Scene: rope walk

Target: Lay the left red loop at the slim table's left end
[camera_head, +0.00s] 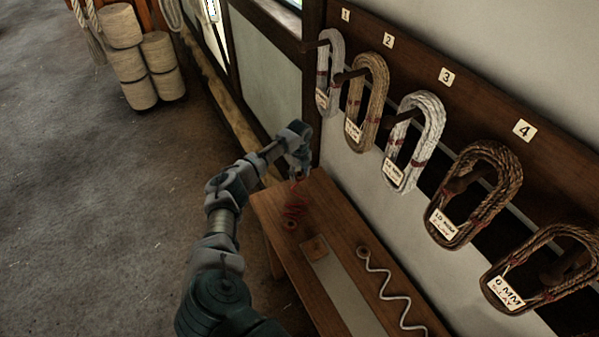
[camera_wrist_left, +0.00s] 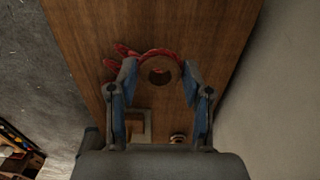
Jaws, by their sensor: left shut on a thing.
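The slim wooden table (camera_head: 336,215) stands beside the wall, and its far end lies under my left gripper (camera_head: 299,172). I cannot tell whether the loop touches the wood. My right gripper is out of view.
Numbered rope hanks, such as the white one (camera_head: 415,140), hang on the wall at right. Twine spools (camera_head: 121,27) stand on the floor at upper left.

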